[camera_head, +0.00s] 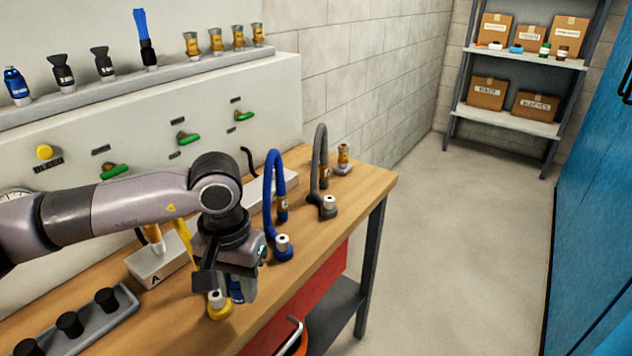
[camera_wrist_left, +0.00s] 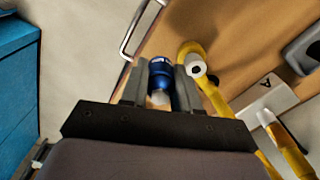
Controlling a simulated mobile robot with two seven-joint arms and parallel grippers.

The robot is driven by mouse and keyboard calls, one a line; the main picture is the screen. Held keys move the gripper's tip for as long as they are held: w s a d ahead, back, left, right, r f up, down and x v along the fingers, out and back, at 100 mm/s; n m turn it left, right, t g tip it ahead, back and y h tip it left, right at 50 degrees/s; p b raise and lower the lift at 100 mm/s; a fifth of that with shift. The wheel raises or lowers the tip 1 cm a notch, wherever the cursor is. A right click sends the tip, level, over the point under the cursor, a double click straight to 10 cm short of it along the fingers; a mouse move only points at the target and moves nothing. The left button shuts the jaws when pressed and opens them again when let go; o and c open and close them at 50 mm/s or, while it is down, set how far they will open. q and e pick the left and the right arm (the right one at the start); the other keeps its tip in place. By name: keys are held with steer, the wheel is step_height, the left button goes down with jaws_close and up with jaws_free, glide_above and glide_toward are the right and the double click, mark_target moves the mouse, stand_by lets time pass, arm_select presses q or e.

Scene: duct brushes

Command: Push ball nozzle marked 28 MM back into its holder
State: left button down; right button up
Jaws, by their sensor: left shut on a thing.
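My left gripper (camera_head: 236,290) is shut on a blue nozzle (camera_wrist_left: 160,76), which has a pale label too small to read. The nozzle also shows below the gripper in the head view (camera_head: 237,291). It is held above the bench's front edge, beside the yellow hose end (camera_wrist_left: 188,52) with its white top; I cannot tell whether they touch. Another blue nozzle (camera_head: 17,86) stands at the left of the wall ledge (camera_head: 170,77). No 28 MM marking can be read. A brass nozzle (camera_head: 343,158) stands at the bench's far right. My right gripper is not in view.
Blue (camera_head: 282,246) and grey (camera_head: 327,206) hoses stand on the wooden bench (camera_head: 372,184). A block marked A (camera_head: 150,270) and a grey tray with black knobs (camera_head: 88,325) lie to the left. Open floor lies right.

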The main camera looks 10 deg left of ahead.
arm_select(q)
steer(key=s+d+r+m, duration=0.2)
steer(key=d+r+m, duration=0.6)
steer(key=d, duration=0.6)
steer(key=shift+d+r, duration=0.3)
steer(key=shift+r, duration=0.3)
steer(key=w+d+f+m, duration=0.1)
steer(key=d+f+m, duration=0.3)
steer(key=shift+w+d+f+m, duration=0.25)
steer(key=shift+w+f+m, duration=0.05)
steer(key=shift+w+f, duration=0.05)
steer(key=s+a+r+n, duration=0.1)
steer(key=a+r+n, duration=0.7)
steer(key=a+r, duration=0.1)
steer(key=shift+s+r, duration=0.15)
steer(key=shift+s, duration=0.2)
steer(key=shift+d, duration=0.1)
